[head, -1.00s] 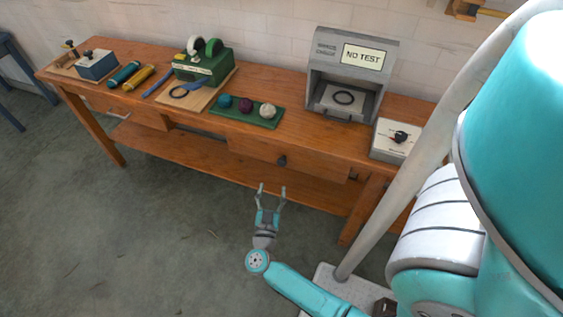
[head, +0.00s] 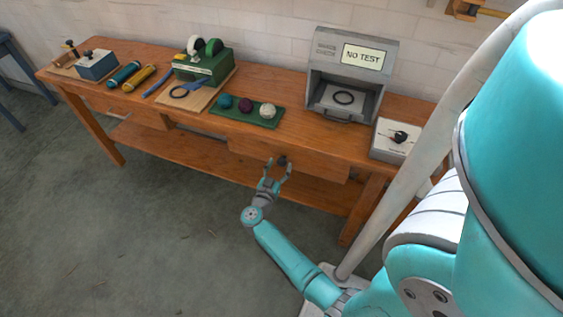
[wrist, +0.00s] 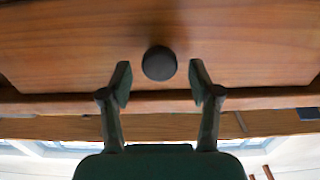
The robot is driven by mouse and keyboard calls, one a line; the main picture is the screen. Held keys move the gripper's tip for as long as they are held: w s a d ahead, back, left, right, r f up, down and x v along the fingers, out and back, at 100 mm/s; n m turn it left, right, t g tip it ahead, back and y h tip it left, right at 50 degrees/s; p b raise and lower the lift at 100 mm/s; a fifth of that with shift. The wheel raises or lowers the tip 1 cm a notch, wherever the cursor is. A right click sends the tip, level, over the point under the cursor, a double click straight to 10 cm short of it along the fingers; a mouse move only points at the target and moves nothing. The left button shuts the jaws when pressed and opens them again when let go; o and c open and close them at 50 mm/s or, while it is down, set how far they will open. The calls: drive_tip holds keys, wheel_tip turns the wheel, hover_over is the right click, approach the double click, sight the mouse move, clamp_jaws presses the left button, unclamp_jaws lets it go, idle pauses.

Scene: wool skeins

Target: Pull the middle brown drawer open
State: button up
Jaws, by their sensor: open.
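The brown drawer (head: 315,165) is in the front of the wooden table, right of the middle in the head view, and looks closed. Its dark round knob (head: 282,161) sits on the drawer front. In the wrist view the drawer front (wrist: 250,45) fills the upper part, with the knob (wrist: 159,63) at the centre. My gripper (head: 278,165) is open at the drawer front. In the wrist view its fingertips (wrist: 160,80) stand either side of the knob, with a gap on both sides. I cannot tell whether they reach fully around it.
The wooden table (head: 290,130) holds a green mat (head: 230,117) with several wool balls, a grey machine (head: 350,75) marked NO TEST and a white dial box (head: 397,140). A lower shelf (head: 200,150) runs below. The floor (head: 120,230) in front is clear.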

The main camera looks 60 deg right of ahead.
drive_tip(key=shift+w+d, duration=0.1)
drive_tip(key=shift+d, duration=1.15)
drive_tip(key=shift+c, duration=0.2)
clamp_jaws()
